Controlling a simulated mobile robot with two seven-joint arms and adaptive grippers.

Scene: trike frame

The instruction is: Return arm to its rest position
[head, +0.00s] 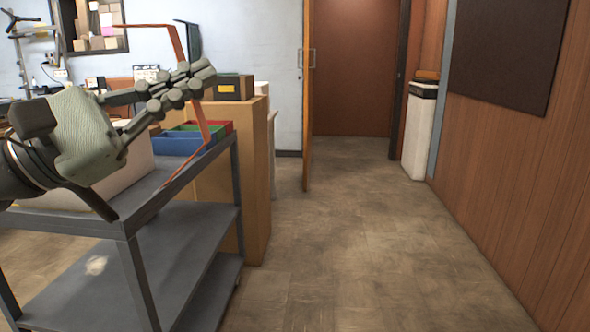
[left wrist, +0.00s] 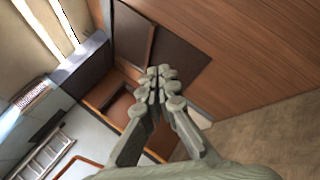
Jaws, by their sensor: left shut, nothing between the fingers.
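My left gripper (head: 194,80) is shut and empty, raised above the grey cart, with its fingers pointing right. In the left wrist view my left gripper (left wrist: 159,76) shows its fingers together with nothing between them. A thin orange frame (head: 204,122) rises at the cart, passing behind the gripper's fingers, which hide part of it. I cannot tell whether the fingers touch it. My right gripper is not in view.
The grey cart (head: 185,246) carries blue (head: 180,143), green and red bins. Tall cardboard boxes (head: 256,180) stand just behind it. An open door (head: 309,100) and a white bin (head: 419,132) are farther back. The floor (head: 350,240) to the right is clear.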

